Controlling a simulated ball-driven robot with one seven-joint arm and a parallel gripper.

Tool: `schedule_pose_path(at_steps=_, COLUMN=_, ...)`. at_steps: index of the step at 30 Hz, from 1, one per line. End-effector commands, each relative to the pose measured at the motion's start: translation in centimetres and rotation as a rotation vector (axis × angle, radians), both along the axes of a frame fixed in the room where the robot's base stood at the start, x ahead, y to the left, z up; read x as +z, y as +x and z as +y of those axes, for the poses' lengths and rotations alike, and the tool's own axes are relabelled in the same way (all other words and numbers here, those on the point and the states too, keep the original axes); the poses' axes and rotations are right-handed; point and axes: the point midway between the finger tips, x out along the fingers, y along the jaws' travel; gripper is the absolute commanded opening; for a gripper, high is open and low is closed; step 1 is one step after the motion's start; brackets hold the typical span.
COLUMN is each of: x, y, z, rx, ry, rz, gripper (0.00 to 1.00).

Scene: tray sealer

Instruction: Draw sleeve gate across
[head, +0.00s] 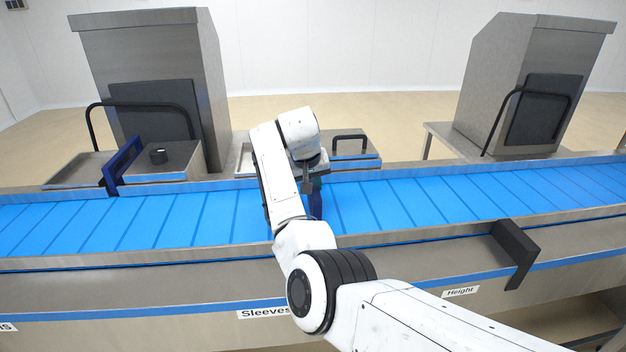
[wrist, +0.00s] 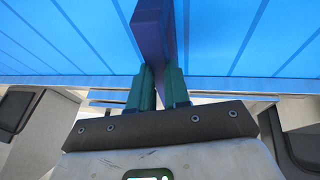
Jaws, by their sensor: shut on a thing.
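The sleeve gate is a dark blue upright plate (head: 316,206), partly hidden behind my arm, at the blue conveyor above the "Sleeves" label (head: 262,313). In the wrist view the gate (wrist: 153,28) runs from between my fingers out over the belt. My gripper (head: 313,182) is at the far side of the belt, pointing down. The wrist view shows its green fingers (wrist: 158,82) shut on the gate, one on each face. How far the gate reaches across the belt is hidden by my arm.
A second dark blue gate (head: 122,165) stands at the far left edge of the belt (head: 420,205). A black block (head: 516,250) sits on the near rail by the "Height" label (head: 461,291). Steel machines (head: 215,85) stand behind. The visible belt is clear of products.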

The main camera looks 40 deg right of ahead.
Motion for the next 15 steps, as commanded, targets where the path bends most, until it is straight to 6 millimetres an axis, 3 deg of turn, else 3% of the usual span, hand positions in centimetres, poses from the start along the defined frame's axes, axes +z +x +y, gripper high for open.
schedule_pose_path(at_steps=14, x=0.09, y=0.05, z=0.06, rx=0.001, ry=-0.001, rz=0.000, gripper=0.00)
schedule_pose_path(at_steps=15, x=0.09, y=0.05, z=0.06, rx=0.001, ry=0.000, rz=-0.001, gripper=0.20)
